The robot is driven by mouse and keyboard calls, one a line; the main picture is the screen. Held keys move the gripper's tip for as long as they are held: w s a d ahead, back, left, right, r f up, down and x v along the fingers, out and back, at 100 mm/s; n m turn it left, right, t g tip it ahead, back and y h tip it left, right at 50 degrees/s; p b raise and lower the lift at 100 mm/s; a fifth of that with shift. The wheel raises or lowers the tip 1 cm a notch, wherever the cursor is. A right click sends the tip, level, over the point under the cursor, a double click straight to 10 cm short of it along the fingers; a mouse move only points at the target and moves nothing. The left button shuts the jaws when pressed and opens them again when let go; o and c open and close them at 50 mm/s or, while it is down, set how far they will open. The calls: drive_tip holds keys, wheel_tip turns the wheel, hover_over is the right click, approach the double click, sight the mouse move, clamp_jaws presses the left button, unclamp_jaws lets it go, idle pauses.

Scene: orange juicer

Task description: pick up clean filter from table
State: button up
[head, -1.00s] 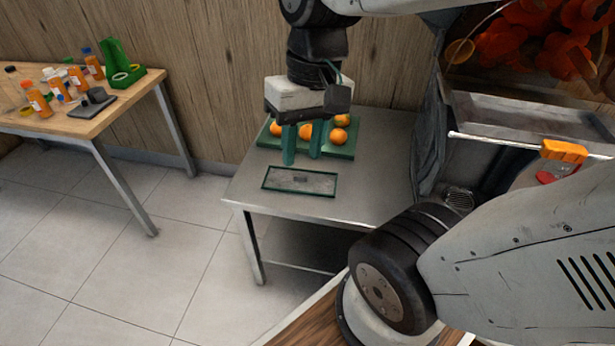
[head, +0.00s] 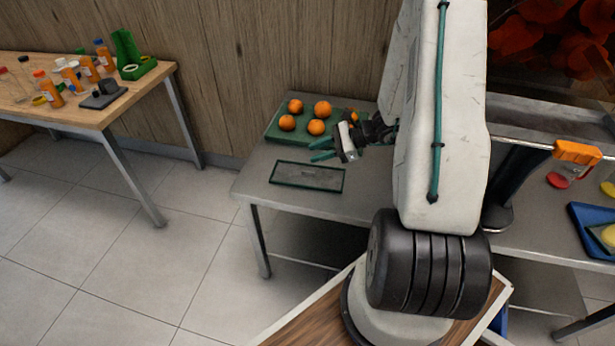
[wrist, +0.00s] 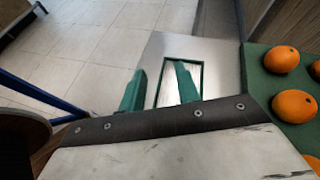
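The clean filter (head: 307,176) is a flat grey rectangle with a dark green frame, lying on the steel table (head: 262,161) near its left front part. In the wrist view the filter (wrist: 170,88) shows between and behind my fingers, and my right finger covers part of it. My gripper (head: 317,150) points left in the head view, just behind the filter and apart from it. Its two green fingers also show spread apart with nothing between them in the wrist view (wrist: 160,68). The gripper is open and empty.
A green tray (head: 280,136) with several oranges stands behind the filter, close to my gripper. A wooden table (head: 100,114) with bottles is at the left. A blue tray (head: 578,222) and a red lid (head: 557,180) lie at the right.

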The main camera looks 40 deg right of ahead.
sight(311, 172)
drive_tip(key=d+f+m+t, duration=0.1)
drive_tip(key=f, duration=0.1)
drive_tip(key=d+f+m+h, duration=0.1)
drive_tip(key=d+f+m, duration=0.1)
drive_tip(key=f, duration=0.1)
drive_tip(key=s+d+f+m+t, duration=0.1)
drive_tip(key=f, duration=0.2)
drive_tip(key=shift+d+t+h, duration=0.3)
drive_tip(key=shift+d, duration=0.05)
drive_tip(key=x, duration=0.7)
drive_tip(key=shift+a+f, duration=0.15)
drive_tip(key=shift+f, duration=0.3)
clamp_jaws()
